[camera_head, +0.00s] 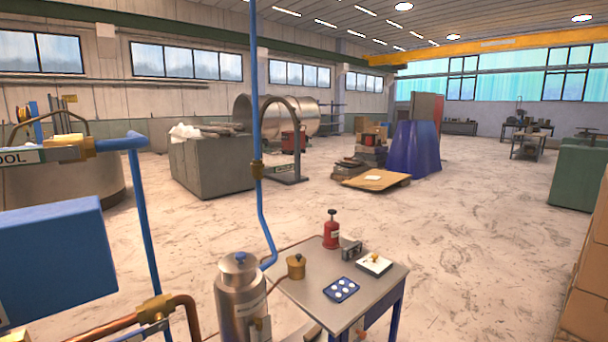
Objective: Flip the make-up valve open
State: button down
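Several brass fittings on pipes are in view, and I cannot tell which is the make-up valve. One brass fitting (155,308) joins the copper pipe (185,302) at the lower left, with a blue piece near it. Another brass body (70,148) sits on a blue pipe (138,200) at the left, beside a sign ending in "OOL". No lettering reading "make-up" is legible. My gripper is not in view.
A metal canister (240,298) stands beside a small table (310,292). The table bears a brass pot (296,266), a red bottle-shaped item (331,232) and a blue tray (341,289). A blue box (55,260) is at left, cartons (588,285) at right. Open floor (460,230) lies between.

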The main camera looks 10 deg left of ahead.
aim_at(290, 166)
jog(key=u, duration=0.3)
jog(key=i, duration=1)
jog(key=u, duration=0.85)
jog(key=i, duration=0.35)
jog(key=u, duration=0.15)
